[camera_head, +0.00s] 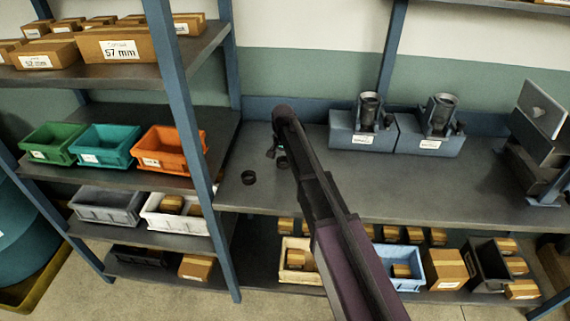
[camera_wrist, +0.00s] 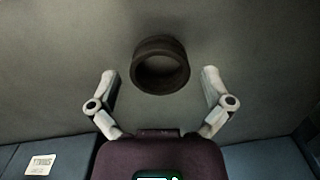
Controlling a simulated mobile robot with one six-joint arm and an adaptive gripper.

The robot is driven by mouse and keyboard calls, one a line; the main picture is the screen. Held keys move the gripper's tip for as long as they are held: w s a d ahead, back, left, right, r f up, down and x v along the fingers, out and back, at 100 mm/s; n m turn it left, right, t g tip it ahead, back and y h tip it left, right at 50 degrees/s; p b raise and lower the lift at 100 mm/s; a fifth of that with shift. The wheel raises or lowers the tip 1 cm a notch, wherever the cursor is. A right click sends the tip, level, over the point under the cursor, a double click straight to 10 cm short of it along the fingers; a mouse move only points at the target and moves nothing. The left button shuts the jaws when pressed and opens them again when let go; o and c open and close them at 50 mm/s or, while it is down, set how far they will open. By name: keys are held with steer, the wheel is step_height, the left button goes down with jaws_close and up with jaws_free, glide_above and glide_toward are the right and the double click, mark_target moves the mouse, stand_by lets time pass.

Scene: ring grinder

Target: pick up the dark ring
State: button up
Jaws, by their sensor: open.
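The dark ring (camera_head: 248,177) lies flat on the grey workbench (camera_head: 460,190), left of my arm in the head view. In the wrist view the dark ring (camera_wrist: 160,65) sits ahead of my gripper, centred between its two fingers and a little beyond the tips. My gripper (camera_wrist: 160,84) is open and empty, with its pale fingers spread wider than the ring. In the head view my gripper (camera_head: 279,156) is small and partly hidden by my arm, to the right of the ring and apart from it.
Two grey-blue machines (camera_head: 361,128) (camera_head: 430,133) stand at the back of the bench. A monitor (camera_head: 538,110) is at the right. A blue shelf post (camera_head: 185,130) and an orange bin (camera_head: 168,150) are on the left. The bench middle right is clear.

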steer(key=c, duration=1.1)
steer(key=shift+r, duration=0.1)
step_height(320, 180, up, 3)
steer(key=p, duration=0.3)
steer(key=s+d, duration=0.1)
steer(key=s, duration=0.4)
steer(key=s+d+r+p, duration=0.1)
steer(key=s, duration=0.4)
steer(key=s+p, duration=0.1)
steer(key=s, duration=0.4)
steer(key=shift+s+d+r, duration=0.4)
